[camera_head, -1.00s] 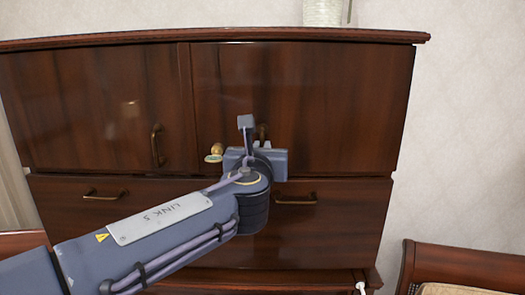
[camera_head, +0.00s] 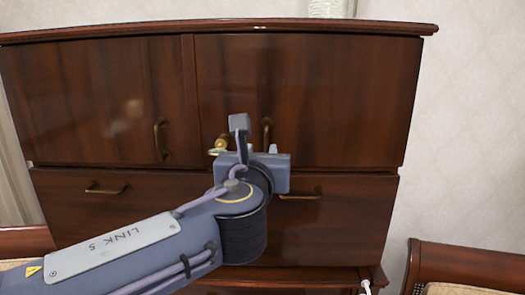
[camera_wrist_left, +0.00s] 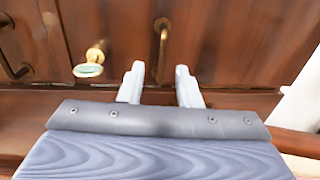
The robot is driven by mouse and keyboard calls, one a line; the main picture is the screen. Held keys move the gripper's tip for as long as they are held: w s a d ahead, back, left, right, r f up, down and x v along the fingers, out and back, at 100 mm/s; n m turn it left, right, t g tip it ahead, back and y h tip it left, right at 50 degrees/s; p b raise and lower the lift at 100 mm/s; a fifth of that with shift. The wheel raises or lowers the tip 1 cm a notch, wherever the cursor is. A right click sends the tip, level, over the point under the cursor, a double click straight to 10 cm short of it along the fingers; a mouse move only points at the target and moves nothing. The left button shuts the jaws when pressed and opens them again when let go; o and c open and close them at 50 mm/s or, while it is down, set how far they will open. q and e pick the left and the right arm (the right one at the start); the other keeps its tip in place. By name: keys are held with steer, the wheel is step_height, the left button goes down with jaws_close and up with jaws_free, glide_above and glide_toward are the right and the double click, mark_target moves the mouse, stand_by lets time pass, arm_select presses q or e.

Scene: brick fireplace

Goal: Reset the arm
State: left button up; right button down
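My left arm comes in from the left in the head view, and its gripper (camera_head: 258,168) is in front of the dark wooden cabinet (camera_head: 330,100). The fingertips are mostly hidden there by the gripper's body. In the left wrist view the two fingers of the left gripper (camera_wrist_left: 160,84) are apart with nothing between them. The right door's vertical brass handle (camera_head: 266,132) shows just beyond the gripper; it also shows in the wrist view (camera_wrist_left: 162,48), beyond the gap between the fingers. My right gripper is not in view.
A brass knob-like piece with a pale end (camera_head: 219,146) sticks out left of the gripper. The left door has a brass handle (camera_head: 158,142). Drawer handles (camera_head: 105,188) are lower down. A wooden chair or bed frame (camera_head: 465,265) stands at lower right.

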arm_select(q)
steer(key=shift+s, duration=0.45)
steer(key=s+a+f+n+g+y, duration=0.1)
steer(key=s+a+f+n+g, duration=0.3)
steer(key=a+f+n, duration=0.55)
steer(key=s+a+f+n+g+y, duration=0.2)
steer(key=s+a+f+n+g, duration=0.15)
steer(key=a+f+n, duration=0.65)
steer(key=s+f+n+g+h, duration=0.2)
steer(key=s+f+n, duration=0.4)
steer(key=s+n, duration=0.3)
steer(key=s+d+f+n+g+h, duration=0.1)
steer(key=s+f+n+g+h, duration=0.2)
steer(key=s+f+n, duration=0.4)
steer(key=s+n, duration=0.2)
steer(key=n, duration=0.1)
steer(key=shift+f, duration=0.1)
